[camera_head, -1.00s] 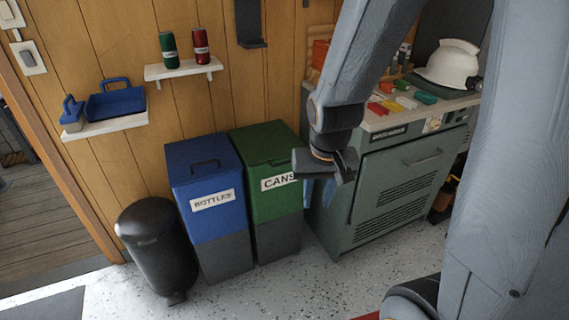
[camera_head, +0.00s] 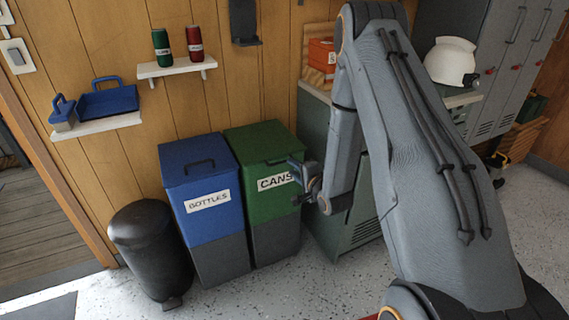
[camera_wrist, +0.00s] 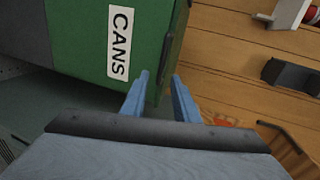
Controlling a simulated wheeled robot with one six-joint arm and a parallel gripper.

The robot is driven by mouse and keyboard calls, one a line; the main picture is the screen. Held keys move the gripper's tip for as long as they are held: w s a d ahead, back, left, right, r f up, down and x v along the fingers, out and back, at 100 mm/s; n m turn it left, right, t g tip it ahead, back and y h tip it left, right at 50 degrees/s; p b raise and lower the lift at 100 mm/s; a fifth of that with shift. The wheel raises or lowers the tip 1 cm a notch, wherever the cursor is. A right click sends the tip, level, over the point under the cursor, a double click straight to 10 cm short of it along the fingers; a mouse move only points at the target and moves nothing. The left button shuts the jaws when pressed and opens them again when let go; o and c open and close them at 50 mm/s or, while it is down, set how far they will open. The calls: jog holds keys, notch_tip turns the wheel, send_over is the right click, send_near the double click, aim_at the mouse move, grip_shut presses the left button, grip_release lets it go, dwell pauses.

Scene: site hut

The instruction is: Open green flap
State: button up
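The green bin (camera_head: 270,210) has a CANS label on its front and stands right of the blue bin. Its green flap (camera_head: 258,141) is the top lid and lies closed, with a dark lip at the front edge. My gripper (camera_head: 297,185) is at the bin's upper right front, beside the label. In the wrist view my gripper (camera_wrist: 160,74) has its two blue fingers apart, with the flap's lip (camera_wrist: 168,58) lined up between them. Nothing is held. I cannot tell whether the fingers touch the lip.
The blue BOTTLES bin (camera_head: 205,205) stands directly left, with a black pedal bin (camera_head: 150,245) beside it. A wall shelf (camera_head: 177,68) with two cans hangs above. The grey-green cabinet (camera_head: 352,225) stands close on the right. Speckled floor in front is clear.

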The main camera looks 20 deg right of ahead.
aim_at(285, 161)
jog(key=x, duration=0.8)
jog(key=shift+p, duration=0.3)
jog(key=shift+c, duration=0.4)
jog(key=shift+s, duration=0.15)
grip_shut()
